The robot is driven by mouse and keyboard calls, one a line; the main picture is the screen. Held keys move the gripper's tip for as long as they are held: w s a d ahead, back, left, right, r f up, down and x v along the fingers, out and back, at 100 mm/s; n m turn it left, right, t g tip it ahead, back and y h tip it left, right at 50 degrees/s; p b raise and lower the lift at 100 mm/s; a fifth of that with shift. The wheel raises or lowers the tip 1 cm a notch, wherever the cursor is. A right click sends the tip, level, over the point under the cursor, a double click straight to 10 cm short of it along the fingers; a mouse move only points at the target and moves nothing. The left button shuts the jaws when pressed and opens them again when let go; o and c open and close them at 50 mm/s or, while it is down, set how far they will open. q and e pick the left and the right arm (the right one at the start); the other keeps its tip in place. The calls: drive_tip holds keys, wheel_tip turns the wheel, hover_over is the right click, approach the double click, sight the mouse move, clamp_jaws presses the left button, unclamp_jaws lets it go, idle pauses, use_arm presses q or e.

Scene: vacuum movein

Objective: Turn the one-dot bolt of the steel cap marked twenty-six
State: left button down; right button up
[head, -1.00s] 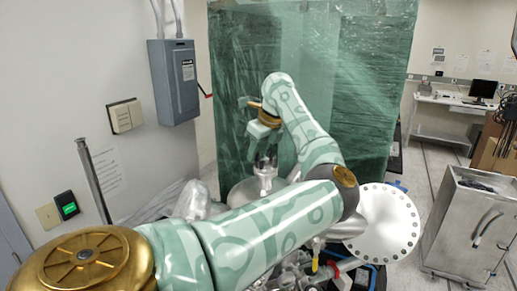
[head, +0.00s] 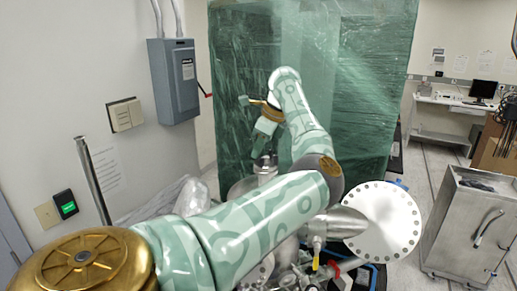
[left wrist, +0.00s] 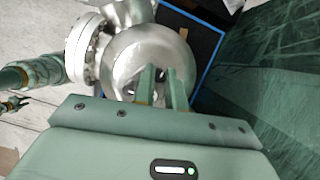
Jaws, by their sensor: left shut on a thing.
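My left arm reaches over the steel chamber, and its left gripper (head: 265,150) points down at a small steel port (head: 265,168) in the head view. In the left wrist view the two green fingers (left wrist: 164,84) are close together over the round shiny steel body (left wrist: 130,60). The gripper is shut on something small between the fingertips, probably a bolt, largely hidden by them. No number or dots are readable. A small dark gripper, possibly my right one (left wrist: 14,105), shows at the left edge of the left wrist view, too small to judge.
A green-wrapped crate (head: 350,90) stands behind. A steel cabinet (head: 460,225) is at the right. Cluttered fittings with a yellow handle (head: 316,252) lie below the arm.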

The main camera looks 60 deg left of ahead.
use_arm(q)
drive_tip(key=c, duration=1.4)
unclamp_jaws()
drive_tip(key=shift+c, duration=0.2)
drive_tip(key=b+v, duration=0.1)
drive_tip(key=v, duration=0.7)
drive_tip(key=shift+w+f+b, duration=0.1)
drive_tip(key=shift+b, duration=0.2)
drive_tip(key=v, duration=0.8)
drive_tip(key=shift+d+r+p, duration=0.2)
drive_tip(key=shift+r+p, duration=0.1)
drive_tip(key=shift+p, duration=0.15)
drive_tip(key=shift+r, duration=0.1)
